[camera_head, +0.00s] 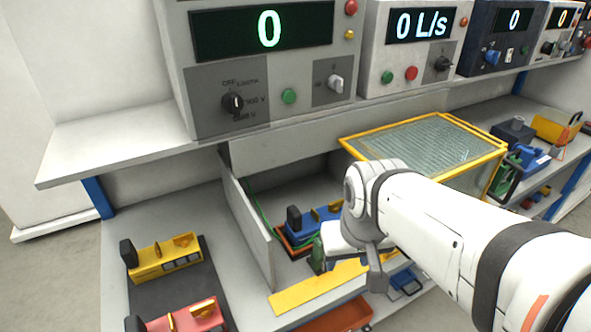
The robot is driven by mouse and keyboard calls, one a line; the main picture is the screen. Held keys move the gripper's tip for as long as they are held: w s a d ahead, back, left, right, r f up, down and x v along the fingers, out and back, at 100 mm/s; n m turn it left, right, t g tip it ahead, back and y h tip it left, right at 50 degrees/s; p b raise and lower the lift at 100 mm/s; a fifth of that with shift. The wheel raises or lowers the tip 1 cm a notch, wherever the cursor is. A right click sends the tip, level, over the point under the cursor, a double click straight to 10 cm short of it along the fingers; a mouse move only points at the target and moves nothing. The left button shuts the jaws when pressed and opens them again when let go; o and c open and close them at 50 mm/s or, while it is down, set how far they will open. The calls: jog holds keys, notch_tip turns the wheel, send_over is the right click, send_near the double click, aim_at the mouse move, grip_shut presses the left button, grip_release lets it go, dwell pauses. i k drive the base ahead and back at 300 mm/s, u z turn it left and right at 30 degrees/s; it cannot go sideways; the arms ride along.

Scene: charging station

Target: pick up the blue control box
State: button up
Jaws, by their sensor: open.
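A blue control box (310,219) with a black knob at its left end and a yellow part on top lies in a grey-walled compartment under the shelf. It rests on or over orange and green pieces, and my arm hides its right end. My gripper (352,254) is open, just right of and in front of the box, low over the compartment. I see no contact between them, and its fingertips are partly hidden. Another blue box (530,157) sits on the bench at the far right.
A yellow-framed glass lid (428,143) stands right of the compartment. A yellow front strip (312,286) crosses below my gripper. A yellow box (164,258) and a red box (185,319) lie on a dark mat at left. Display units (268,60) line the shelf above.

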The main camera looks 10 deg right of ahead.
aim_at(300, 228)
jog(key=u, duration=1.7)
jog(key=k, duration=1.6)
jog(key=z, duration=0.5)
jog(key=i, duration=1.5)
